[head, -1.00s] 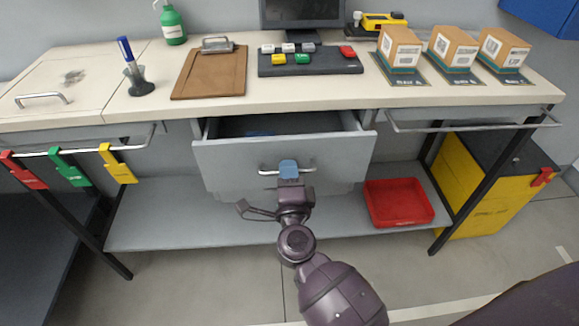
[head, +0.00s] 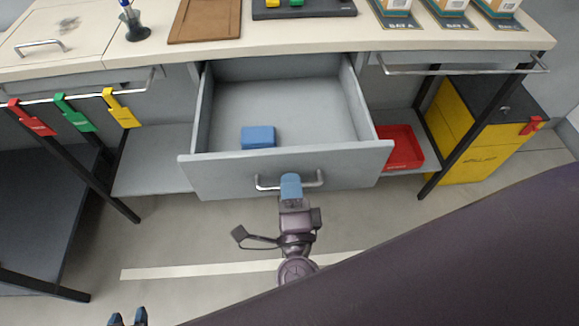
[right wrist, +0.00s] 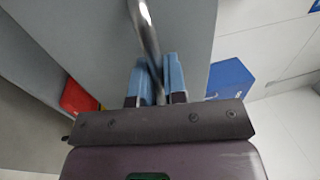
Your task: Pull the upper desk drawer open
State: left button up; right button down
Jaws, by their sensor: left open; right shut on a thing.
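The upper desk drawer (head: 225,174) is pulled well out from under the desk top, and its inside shows from above. A blue block (head: 258,137) lies in it near the front, left of the middle. My right gripper (head: 291,186) is shut on the drawer's bar handle (head: 268,186). In the right wrist view the blue fingers (right wrist: 158,82) sit on both sides of the metal handle (right wrist: 146,35). My left gripper (head: 128,317) is open and empty at the bottom left edge, low in front of the desk; only its fingertips show.
Red, green and yellow tags (head: 121,108) hang on a rail at the left. A red tray (head: 400,148) is on the shelf right of the drawer. A yellow cabinet (head: 480,140) stands at the right. The floor before the desk is clear.

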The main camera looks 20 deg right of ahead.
pick_arm(q)
jog(key=shift+s, duration=0.1)
pick_arm(e)
jog(key=shift+s+a, duration=0.1)
jog(key=shift+s, duration=0.25)
pick_arm(q)
jog(key=shift+r, duration=0.1)
pick_arm(e)
jog(key=c, duration=1.2)
grip_release()
pick_arm(q)
jog(key=shift+r, duration=0.1)
